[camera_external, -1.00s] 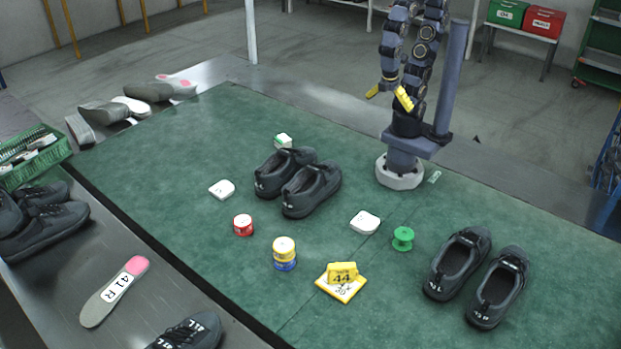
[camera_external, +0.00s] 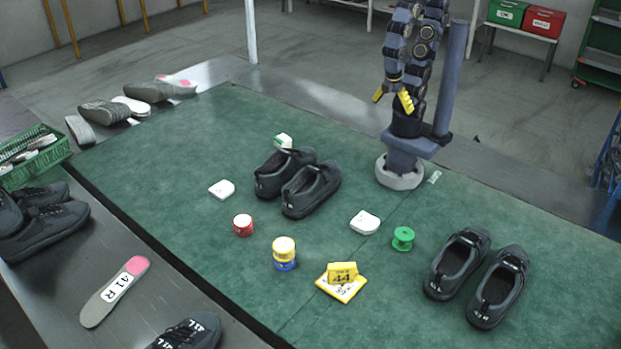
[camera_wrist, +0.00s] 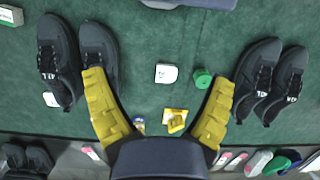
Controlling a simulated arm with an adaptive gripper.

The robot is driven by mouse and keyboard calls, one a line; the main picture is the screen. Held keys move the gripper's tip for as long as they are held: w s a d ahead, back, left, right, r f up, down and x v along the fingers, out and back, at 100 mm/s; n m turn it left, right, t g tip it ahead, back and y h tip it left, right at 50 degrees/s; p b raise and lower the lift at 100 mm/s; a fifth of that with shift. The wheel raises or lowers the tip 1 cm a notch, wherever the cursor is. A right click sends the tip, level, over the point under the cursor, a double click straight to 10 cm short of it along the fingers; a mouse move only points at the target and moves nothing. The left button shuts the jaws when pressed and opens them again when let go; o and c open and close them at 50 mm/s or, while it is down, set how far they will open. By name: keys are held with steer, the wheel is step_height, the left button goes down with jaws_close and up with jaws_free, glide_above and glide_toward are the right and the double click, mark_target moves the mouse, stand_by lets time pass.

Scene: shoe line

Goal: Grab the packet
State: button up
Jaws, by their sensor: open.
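No thing in view is clearly marked as the packet. A small pale, greenish flat piece (camera_external: 435,177) lies on the mat beside my base. White rounded pieces lie left of the middle shoes (camera_external: 222,189) and near the mat's centre (camera_external: 365,222); the centre one also shows between my fingers in the wrist view (camera_wrist: 166,73). A white piece with a green mark (camera_external: 284,141) sits behind the middle shoes and shows at the wrist view's top left (camera_wrist: 10,16). My gripper (camera_external: 391,97) is open and empty, high above the mat; its yellow fingers spread wide in the wrist view (camera_wrist: 158,76).
Two pairs of dark shoes stand on the green mat (camera_external: 150,170), one middle (camera_external: 311,190), one right (camera_external: 497,288).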

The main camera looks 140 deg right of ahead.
steer(key=w+d+f+m+t+y, duration=0.1)
steer(key=w+d+f+m, duration=0.25)
steer(key=w+d, duration=0.4)
steer(key=w+d+f+m, duration=0.2)
steer(key=w+d+m, duration=0.3)
steer(key=w+d, duration=0.3)
steer(key=m+h, duration=0.1)
steer(key=m, duration=1.1)
glide_above(283, 138)
steer(key=shift+t, duration=0.4)
step_height(283, 138, down, 17)
steer(key=shift+w+d+f, duration=0.1)
steer(key=shift+d, duration=0.05)
steer(key=shift+d+f, duration=0.1)
steer(key=shift+f, duration=0.2)
steer(key=f, duration=0.7)
steer(key=shift+a, duration=0.2)
steer(key=c, duration=1.2)
